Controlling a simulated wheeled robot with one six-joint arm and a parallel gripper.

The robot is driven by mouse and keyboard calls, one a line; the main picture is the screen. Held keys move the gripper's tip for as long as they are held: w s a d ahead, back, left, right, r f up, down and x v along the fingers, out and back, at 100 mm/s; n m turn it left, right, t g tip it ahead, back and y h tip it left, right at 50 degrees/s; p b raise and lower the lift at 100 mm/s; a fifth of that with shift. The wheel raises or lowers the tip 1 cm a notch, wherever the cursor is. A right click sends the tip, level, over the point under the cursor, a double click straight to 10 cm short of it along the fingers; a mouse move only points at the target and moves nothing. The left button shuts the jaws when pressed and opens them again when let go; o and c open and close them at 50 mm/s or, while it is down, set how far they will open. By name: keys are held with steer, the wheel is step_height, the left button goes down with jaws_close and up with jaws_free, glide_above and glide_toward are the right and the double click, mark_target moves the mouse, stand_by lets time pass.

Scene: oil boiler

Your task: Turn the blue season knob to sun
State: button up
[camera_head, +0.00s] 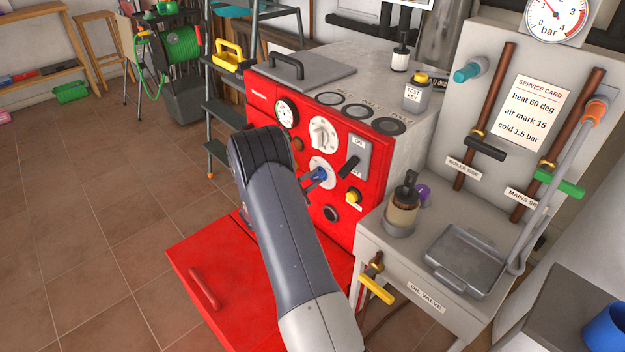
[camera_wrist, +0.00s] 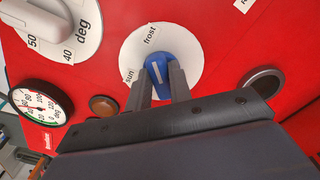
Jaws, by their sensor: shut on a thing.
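The blue season knob (camera_wrist: 158,67) sits on a white round dial (camera_wrist: 190,62) on the red boiler front. In the wrist view the dial reads "frost" near the top and "sun" at the left. The knob's white line points up, slightly left, nearer "frost" than "sun". My gripper (camera_wrist: 160,83) has one finger on each side of the knob and is shut on it.
Above the knob is a white temperature dial (camera_head: 323,133), with a gauge (camera_head: 287,113) to its left. A black-handled switch (camera_head: 351,162) and a yellow button (camera_head: 354,196) are close at the right. A red panel (camera_head: 215,290) juts out below.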

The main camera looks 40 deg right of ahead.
jaws_close()
steer(key=shift+n, duration=0.4)
steer(key=n, duration=0.2)
steer(key=shift+n, duration=0.4)
steer(key=n, duration=0.4)
steer(key=shift+w+r+n, duration=0.1)
steer(key=shift+w+n, duration=0.05)
steer(key=shift+n, duration=0.15)
steer(key=n+p, duration=0.1)
steer(key=n, duration=0.3)
steer(key=shift+w+n, duration=0.15)
steer(key=shift+n, duration=0.15)
steer(key=n+p, duration=0.1)
steer(key=n, duration=0.3)
steer(key=shift+w+n+p, duration=0.1)
steer(key=shift+n+p, duration=0.25)
steer(key=shift+n, duration=0.35)
